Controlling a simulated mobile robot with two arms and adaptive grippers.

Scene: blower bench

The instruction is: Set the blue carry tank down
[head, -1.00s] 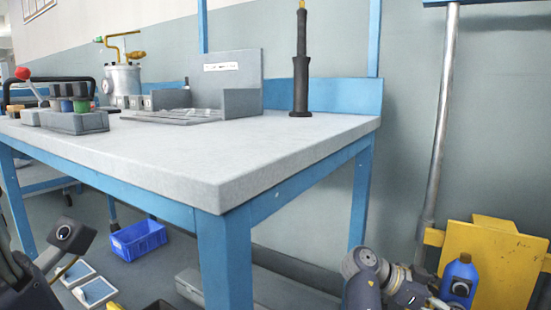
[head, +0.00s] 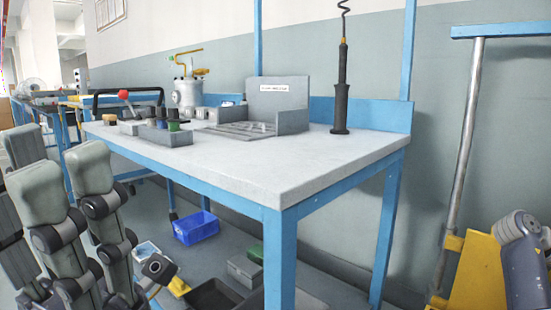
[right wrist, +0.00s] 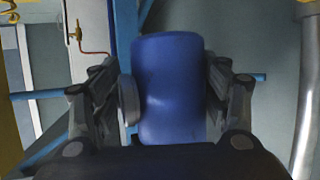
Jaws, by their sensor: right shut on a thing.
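The blue carry tank (right wrist: 168,110) fills the middle of the right wrist view. My right gripper (right wrist: 172,82) is shut on it, with fingers on both sides. In the head view only part of my right arm shows at the right edge, in front of the yellow stand; that gripper and the tank are out of that view. What is under the tank is hidden. My left gripper (head: 62,185) is large at the left of the head view, its grey finger pads pointing up and apart, with nothing seen between them.
The workbench (head: 240,175) has a clear grey top at its front right. Behind stand a box-shaped fixture (head: 280,97), a dark upright tool (head: 341,95) and a metal canister (head: 187,92). A blue crate (head: 196,227) lies below. A yellow stand (head: 478,275) and metal pole (head: 463,150) are at right.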

